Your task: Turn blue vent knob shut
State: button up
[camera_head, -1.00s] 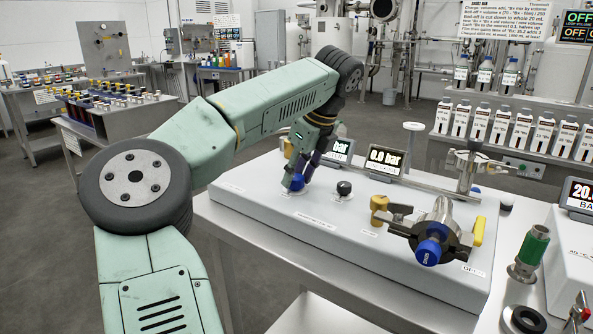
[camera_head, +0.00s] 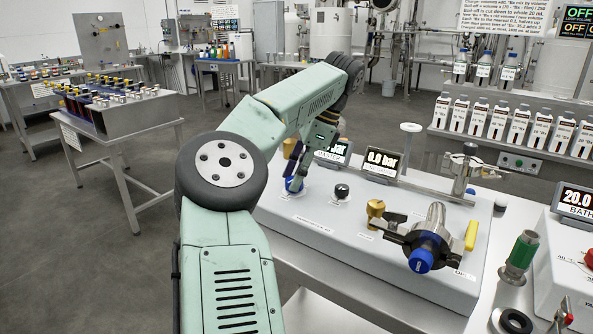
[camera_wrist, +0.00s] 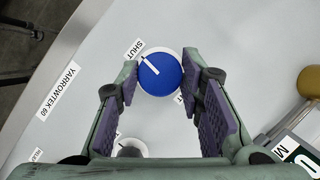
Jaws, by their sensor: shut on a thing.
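The blue vent knob (camera_wrist: 161,74) sits on the pale panel, between the tips of my gripper's purple-padded fingers in the wrist view. Its white pointer line aims up-left at the SHUT label (camera_wrist: 134,49). A second label by the right finger is mostly hidden. My gripper (camera_head: 297,172) is shut on the knob.
A black knob (camera_head: 341,191) stands just right of my gripper. A brass valve (camera_head: 376,209) and a clamp with a blue handle (camera_head: 421,260) are farther right. Two displays (camera_head: 381,161) stand behind. The panel's front strip is clear.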

jog(key=shift+n, duration=0.5)
jog(key=o, duration=1.2)
jog(key=shift+c, duration=0.2)
